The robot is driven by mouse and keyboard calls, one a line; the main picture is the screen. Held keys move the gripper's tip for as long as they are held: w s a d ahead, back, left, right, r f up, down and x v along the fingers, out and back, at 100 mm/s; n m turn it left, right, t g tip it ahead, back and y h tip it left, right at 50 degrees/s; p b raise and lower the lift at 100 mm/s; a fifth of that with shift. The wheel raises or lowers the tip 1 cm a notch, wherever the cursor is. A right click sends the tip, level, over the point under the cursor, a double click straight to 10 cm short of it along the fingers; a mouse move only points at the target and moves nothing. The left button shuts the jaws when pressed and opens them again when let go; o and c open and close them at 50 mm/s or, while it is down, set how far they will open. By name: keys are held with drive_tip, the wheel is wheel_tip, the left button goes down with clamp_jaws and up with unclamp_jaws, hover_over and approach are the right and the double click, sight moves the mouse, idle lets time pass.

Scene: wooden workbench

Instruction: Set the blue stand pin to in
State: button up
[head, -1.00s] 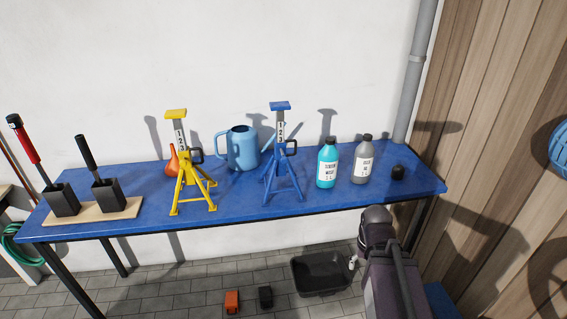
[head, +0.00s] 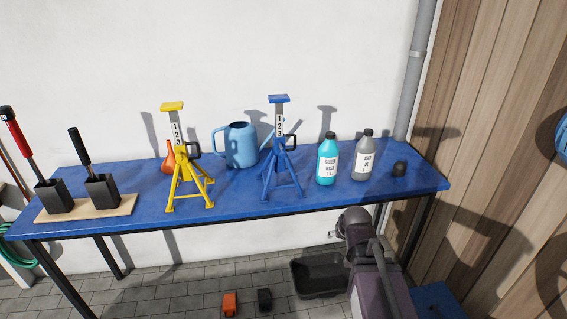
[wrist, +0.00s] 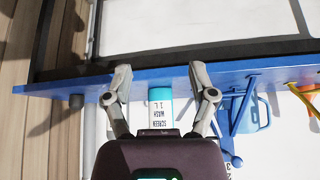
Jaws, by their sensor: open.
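The blue stand (head: 281,150) stands upright on the blue bench, right of the watering can. Its numbered grey post shows 1, 2, 3 below a blue top plate. A dark looped pin handle (head: 290,141) sits at the right of its collar; I cannot tell how far the pin is in. In the wrist view the blue stand (wrist: 238,105) is at the right, partly cut off and upside down. My gripper (wrist: 157,75) is open and empty, its fingers spread before the bench edge, apart from the stand. In the head view my arm is low, in front of the bench.
A yellow stand (head: 186,170) and blue watering can (head: 240,146) are left of the blue stand. The bench front (head: 230,203) near the stand is clear.

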drive_tip(key=w+a+r+n+t+y+b, duration=0.1)
drive_tip(key=w+a+r+t+y+b, duration=0.1)
drive_tip(key=w+a+t+b, duration=0.55)
drive_tip(key=t+y+b, duration=0.3)
drive_tip(key=t+b, duration=0.2)
drive_tip(key=t, duration=0.3)
approach(284, 156)
drive_tip(key=a+v, duration=0.1)
drive_tip(key=v, duration=0.2)
drive_tip(key=shift+d+n, duration=0.4)
drive_tip(key=shift+d, duration=0.15)
drive_tip(key=shift+w, duration=0.1)
drive_tip(key=p+x, duration=0.5)
drive_tip(key=x, duration=0.8)
drive_tip(key=shift+w+a+r, duration=0.1)
drive_tip(key=shift+w+a, duration=0.05)
drive_tip(key=shift+w, duration=0.1)
